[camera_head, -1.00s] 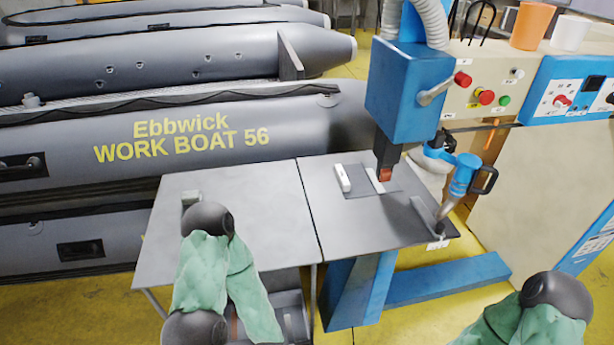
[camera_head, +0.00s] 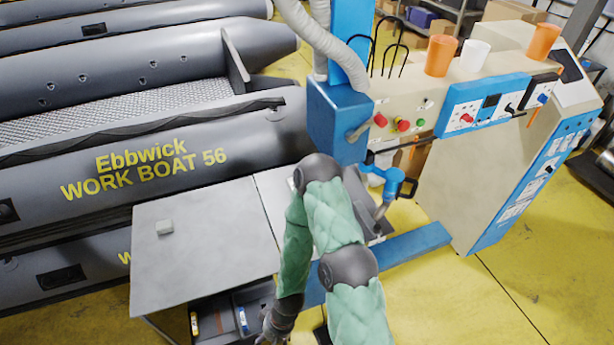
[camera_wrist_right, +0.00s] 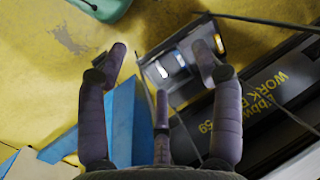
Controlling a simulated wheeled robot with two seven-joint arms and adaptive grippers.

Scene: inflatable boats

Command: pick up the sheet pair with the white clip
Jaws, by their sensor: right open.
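A rack of slots (camera_head: 222,318) sits under the grey table at the bottom of the head view. A small white piece (camera_head: 243,318) and a yellow piece (camera_head: 195,322) show inside it. My left gripper is not in view.
The blue welding machine (camera_head: 338,118) and beige control cabinet (camera_head: 455,160) are at the right. Grey inflatable boats (camera_head: 130,165) line the left.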

